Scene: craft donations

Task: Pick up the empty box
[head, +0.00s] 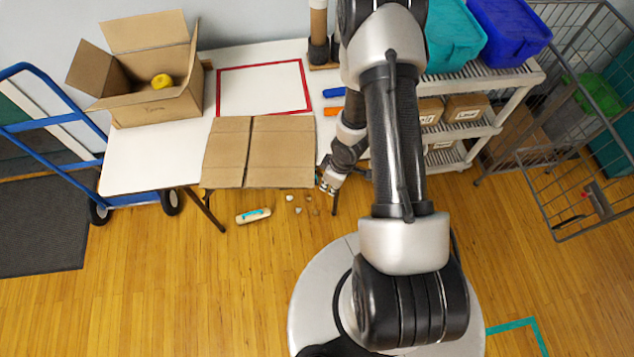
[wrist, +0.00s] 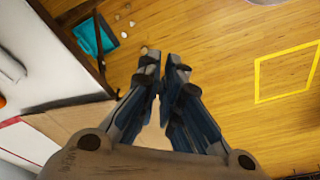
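A flat brown cardboard piece (head: 281,152) with a middle seam lies at the table's front edge; cardboard also shows in the wrist view (wrist: 85,118). My gripper (head: 327,185) is at the table's front right corner, just right of this piece and away from the open box. In the wrist view its fingertips (wrist: 163,68) are close together with nothing visible between them.
A red-taped rectangle (head: 262,65) on the table is empty. A shelf (head: 478,130) at the right holds bins and labelled small boxes (head: 465,108). A blue hand truck (head: 50,124) is left, a wire cage (head: 560,150) far right. A pale roll (head: 253,215) and bits lie on the floor.

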